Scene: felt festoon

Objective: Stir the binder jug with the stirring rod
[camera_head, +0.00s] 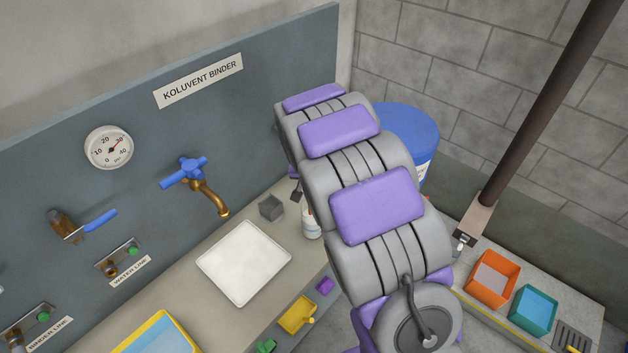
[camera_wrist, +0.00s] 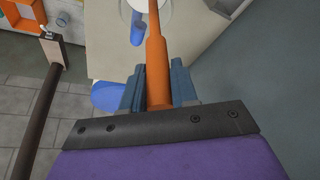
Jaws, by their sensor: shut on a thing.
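The stirring rod (camera_wrist: 155,55) is a long orange rod in the wrist view. My gripper (camera_wrist: 156,82) is shut on it, with a grey-blue finger on either side. The rod points away from the gripper, toward the top edge. A pale round vessel (camera_wrist: 168,14) with a blue part (camera_wrist: 137,28) is cut off at the top edge, around or behind the rod's far end. It may be the binder jug, but I cannot tell, nor whether the rod is inside it. In the head view my arm hides the gripper and rod.
A blue drum (camera_head: 412,130) stands behind my arm. The bench holds a white tray (camera_head: 243,262), a grey cube (camera_head: 271,207) and a partly hidden bottle (camera_head: 311,222). A brass tap (camera_head: 205,190) juts from the panel. Orange (camera_head: 492,278) and teal (camera_head: 533,309) bins stand right, near a dark post (camera_head: 550,100).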

